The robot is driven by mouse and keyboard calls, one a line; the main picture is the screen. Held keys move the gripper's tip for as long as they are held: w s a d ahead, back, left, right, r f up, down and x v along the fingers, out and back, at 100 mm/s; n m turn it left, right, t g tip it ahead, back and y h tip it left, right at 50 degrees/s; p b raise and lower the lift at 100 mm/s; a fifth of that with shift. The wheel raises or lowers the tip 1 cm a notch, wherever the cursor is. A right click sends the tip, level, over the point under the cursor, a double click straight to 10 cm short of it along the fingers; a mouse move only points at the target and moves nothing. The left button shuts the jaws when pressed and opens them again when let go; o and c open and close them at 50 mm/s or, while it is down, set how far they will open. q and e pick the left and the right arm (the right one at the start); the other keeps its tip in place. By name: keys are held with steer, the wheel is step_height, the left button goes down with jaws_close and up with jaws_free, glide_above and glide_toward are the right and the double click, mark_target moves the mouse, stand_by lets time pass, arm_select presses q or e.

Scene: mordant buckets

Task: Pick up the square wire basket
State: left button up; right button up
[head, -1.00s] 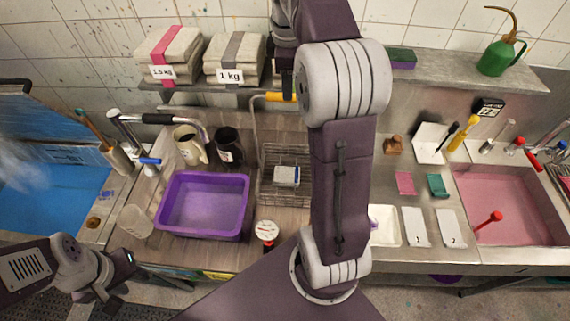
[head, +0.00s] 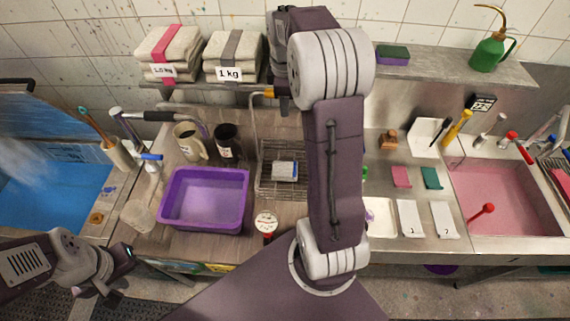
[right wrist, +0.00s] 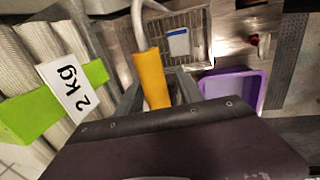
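The square wire basket (head: 268,181) stands on the worktop right of the purple tub, with a small white and blue block (head: 284,170) in it. Its tall wire handle rises at the left and ends in a yellow grip (head: 263,94). In the right wrist view the yellow grip (right wrist: 150,78) lies between the two grey fingers of my right gripper (right wrist: 158,92), which look apart. The basket (right wrist: 188,22) shows below and beyond. My right arm hides the basket's right side in the head view. My left gripper (head: 116,272) is low at the left, away from the basket; its opening is unclear.
A purple tub (head: 245,205), mugs (head: 188,143) and a red-white jar (head: 265,222) stand near the basket. A shelf (head: 200,88) with cloth stacks runs behind, close to the handle. A blue sink (head: 40,205) is left, a pink sink (head: 505,200) right.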

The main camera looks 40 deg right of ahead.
jaws_close()
steer(key=shift+r, duration=0.1)
